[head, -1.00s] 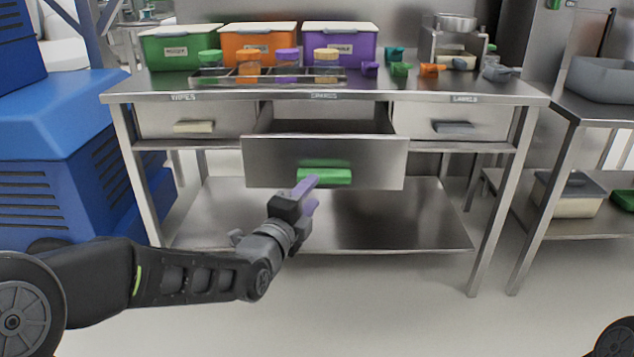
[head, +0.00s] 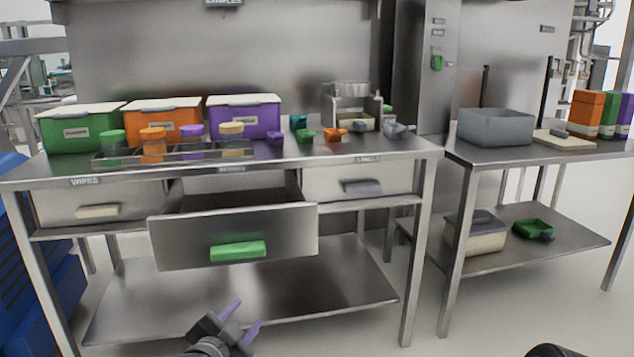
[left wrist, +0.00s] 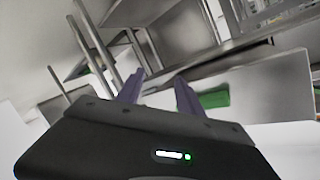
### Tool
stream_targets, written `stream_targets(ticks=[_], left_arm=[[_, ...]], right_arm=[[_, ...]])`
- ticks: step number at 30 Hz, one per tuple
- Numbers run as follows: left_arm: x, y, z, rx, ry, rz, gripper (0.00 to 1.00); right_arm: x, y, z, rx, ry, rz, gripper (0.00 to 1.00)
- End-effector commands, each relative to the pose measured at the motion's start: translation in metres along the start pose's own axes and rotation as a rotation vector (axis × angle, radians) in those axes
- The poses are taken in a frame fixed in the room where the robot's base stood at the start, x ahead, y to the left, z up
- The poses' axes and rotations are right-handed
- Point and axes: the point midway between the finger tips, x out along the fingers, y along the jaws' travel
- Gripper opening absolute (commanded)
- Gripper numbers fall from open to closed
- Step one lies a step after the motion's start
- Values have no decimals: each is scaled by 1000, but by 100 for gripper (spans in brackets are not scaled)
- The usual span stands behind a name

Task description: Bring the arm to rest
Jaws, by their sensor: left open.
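My left gripper (head: 240,318) is low at the bottom of the head view, in front of the steel table and below the open drawer. Its two purple fingers are apart with nothing between them. They also show in the left wrist view (left wrist: 158,88). The middle drawer (head: 190,248) is pulled out, and its green handle (head: 238,250) is clear of the fingers. My right gripper is not in view.
The steel table (head: 410,150) carries lidded green (head: 75,130), orange and purple bins and a rack of jars. A lower shelf (head: 330,290) lies behind my gripper. A side table (head: 480,155) with a grey tub (head: 495,128) stands right. Floor in front is clear.

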Motion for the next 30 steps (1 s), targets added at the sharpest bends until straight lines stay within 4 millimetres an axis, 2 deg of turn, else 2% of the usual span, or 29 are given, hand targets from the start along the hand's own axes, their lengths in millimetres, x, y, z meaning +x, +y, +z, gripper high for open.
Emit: stream_targets(ticks=[1, 5, 8, 12, 15, 18, 24, 25, 26, 30], left_arm=[[4, 35, 26, -134, -70, 69, 44], [1, 112, 85, -452, -262, 191, 44], [-13, 169, 130, -658, -429, 253, 44], [-47, 246, 186, -890, -673, 310, 44], [-78, 292, 216, -1001, -826, 339, 44], [-107, 330, 238, -1061, -947, 374, 44], [-167, 393, 272, -1144, -1143, 444, 44], [-172, 390, 277, -1167, -1160, 428, 44], [-173, 377, 257, -1155, -1146, 434, 44], [-184, 355, 228, -1148, -1145, 443, 44]], right_arm=[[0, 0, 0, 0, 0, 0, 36], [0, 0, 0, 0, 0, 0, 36], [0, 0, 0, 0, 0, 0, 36], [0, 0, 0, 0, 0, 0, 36], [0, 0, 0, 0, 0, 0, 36], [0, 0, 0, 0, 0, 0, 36], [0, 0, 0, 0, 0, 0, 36], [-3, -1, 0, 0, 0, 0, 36], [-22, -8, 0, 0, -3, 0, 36], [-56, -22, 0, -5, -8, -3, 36]])
